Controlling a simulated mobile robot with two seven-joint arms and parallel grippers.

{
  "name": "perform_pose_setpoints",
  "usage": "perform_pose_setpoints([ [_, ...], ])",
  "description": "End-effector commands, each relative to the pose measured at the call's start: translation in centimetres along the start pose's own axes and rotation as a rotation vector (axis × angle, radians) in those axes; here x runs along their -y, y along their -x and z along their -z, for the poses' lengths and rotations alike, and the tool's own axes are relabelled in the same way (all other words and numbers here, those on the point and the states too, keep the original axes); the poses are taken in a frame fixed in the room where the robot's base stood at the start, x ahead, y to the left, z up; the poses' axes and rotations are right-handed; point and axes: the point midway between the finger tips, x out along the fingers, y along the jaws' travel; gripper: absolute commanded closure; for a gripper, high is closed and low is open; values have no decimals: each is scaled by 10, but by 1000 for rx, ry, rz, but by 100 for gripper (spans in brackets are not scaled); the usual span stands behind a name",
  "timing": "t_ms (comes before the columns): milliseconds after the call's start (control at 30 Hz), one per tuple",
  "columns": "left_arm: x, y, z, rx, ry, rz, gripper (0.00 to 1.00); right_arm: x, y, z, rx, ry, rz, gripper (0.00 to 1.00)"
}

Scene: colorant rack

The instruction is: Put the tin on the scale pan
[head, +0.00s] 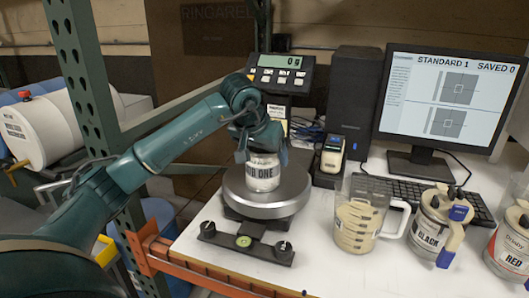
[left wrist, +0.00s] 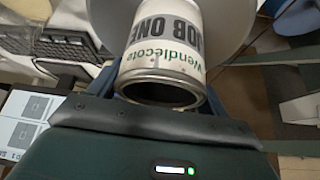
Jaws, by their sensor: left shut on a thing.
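The tin (head: 263,174) is white with dark "JOB ONE" lettering and stands upright over the round grey scale pan (head: 290,198). My left gripper (head: 262,154) is shut around the tin near its top, from above. In the left wrist view the tin (left wrist: 165,45) sits between the fingers, with its rim toward the camera and the pan (left wrist: 236,22) behind it. The scale display (head: 281,61) reads 0 g. I cannot tell whether the tin's base touches the pan. My right gripper is not in view.
A clear measuring jug (head: 358,222), a BLACK can (head: 428,232) and a RED can (head: 510,250) stand right of the scale. A levelling bar (head: 222,236) lies before the pan. A green rack post (head: 85,75) stands left.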

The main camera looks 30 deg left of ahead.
Motion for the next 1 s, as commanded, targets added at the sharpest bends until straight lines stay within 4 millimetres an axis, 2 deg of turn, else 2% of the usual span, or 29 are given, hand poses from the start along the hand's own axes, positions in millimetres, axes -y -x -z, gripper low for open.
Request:
perform_pose_setpoints([
  [167,0,-2,-1,0,0,0,45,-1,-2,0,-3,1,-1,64],
  [200,0,-2,-1,1,0,0,22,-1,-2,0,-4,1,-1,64],
  [467,0,-2,-1,1,0,0,1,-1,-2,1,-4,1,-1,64],
  [767,0,2,1,0,0,0,1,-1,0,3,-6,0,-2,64],
  [867,0,13,1,-2,-1,-1,1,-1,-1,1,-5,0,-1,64],
  [1000,1,40,1,-5,0,1,1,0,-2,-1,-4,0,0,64],
])
